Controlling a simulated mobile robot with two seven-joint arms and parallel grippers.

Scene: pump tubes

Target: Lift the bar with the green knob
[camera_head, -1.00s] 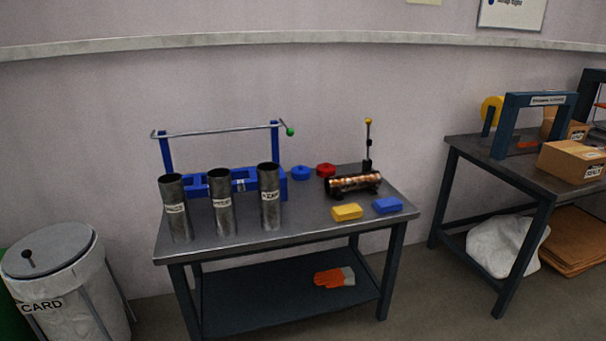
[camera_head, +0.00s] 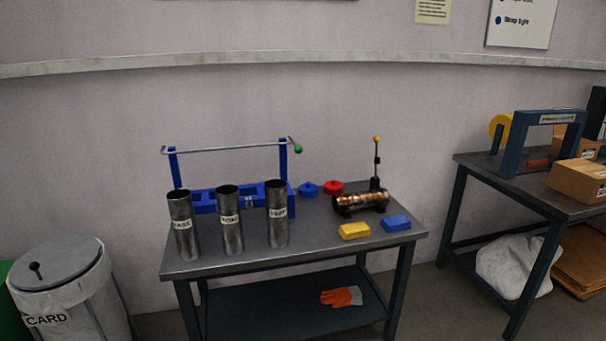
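The bar (camera_head: 228,148) is a thin grey metal rod lying level across the tops of two blue posts at the back of the steel table (camera_head: 300,255). Its green knob (camera_head: 299,149) is at the right end, just past the right post (camera_head: 283,160). The posts rise from a blue rack (camera_head: 232,196) with open slots. Three grey metal tubes (camera_head: 183,226) with white labels stand upright in front of the rack and hide part of it. Neither of my grippers is in view.
A blue cap (camera_head: 308,189), a red cap (camera_head: 333,187), a copper-coloured cylinder on a black stand (camera_head: 361,202), a yellow block (camera_head: 354,231) and a blue block (camera_head: 397,223) occupy the table's right side. A lidded bin (camera_head: 62,265) stands left; another table (camera_head: 500,172) stands right.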

